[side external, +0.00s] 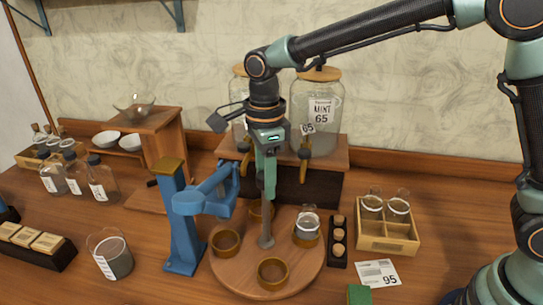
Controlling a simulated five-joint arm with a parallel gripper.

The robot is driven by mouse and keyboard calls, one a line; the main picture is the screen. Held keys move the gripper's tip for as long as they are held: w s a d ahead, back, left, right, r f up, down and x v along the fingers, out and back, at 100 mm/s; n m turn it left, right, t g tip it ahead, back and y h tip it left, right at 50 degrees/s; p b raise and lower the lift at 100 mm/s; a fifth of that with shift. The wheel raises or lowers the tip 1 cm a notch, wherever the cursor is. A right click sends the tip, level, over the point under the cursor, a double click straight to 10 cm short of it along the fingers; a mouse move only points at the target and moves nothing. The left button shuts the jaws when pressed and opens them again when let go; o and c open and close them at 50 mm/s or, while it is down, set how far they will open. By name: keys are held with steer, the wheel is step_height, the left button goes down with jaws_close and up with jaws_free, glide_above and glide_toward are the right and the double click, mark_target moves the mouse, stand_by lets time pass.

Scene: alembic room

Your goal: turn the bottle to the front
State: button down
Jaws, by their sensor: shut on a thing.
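A round wooden turntable (243,271) stands on the counter with several brown ring holders around its rim. A small clear bottle (308,221) with a pale top sits upright in the ring holder at the right side. The front ring holder (272,271) and the left ring holder (226,241) look empty. A grey metal post (266,228) rises from the turntable's middle. My gripper (266,194) points straight down over the middle and is shut on the post's upper end. The back ring holder (256,211) is partly hidden behind my gripper and the post.
A blue stand with an arm (186,225) is close at the turntable's left. A dark strip of corks (338,242) and a wooden crate with glass jars (388,239) are at the right. Large glass jars (318,105) stand behind. A card (378,273) lies at front right.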

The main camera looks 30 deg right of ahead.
steer(key=shift+m, duration=0.3)
steer(key=m, duration=0.5)
steer(key=shift+m, duration=0.4)
jaws_free()
steer(key=n, duration=0.6)
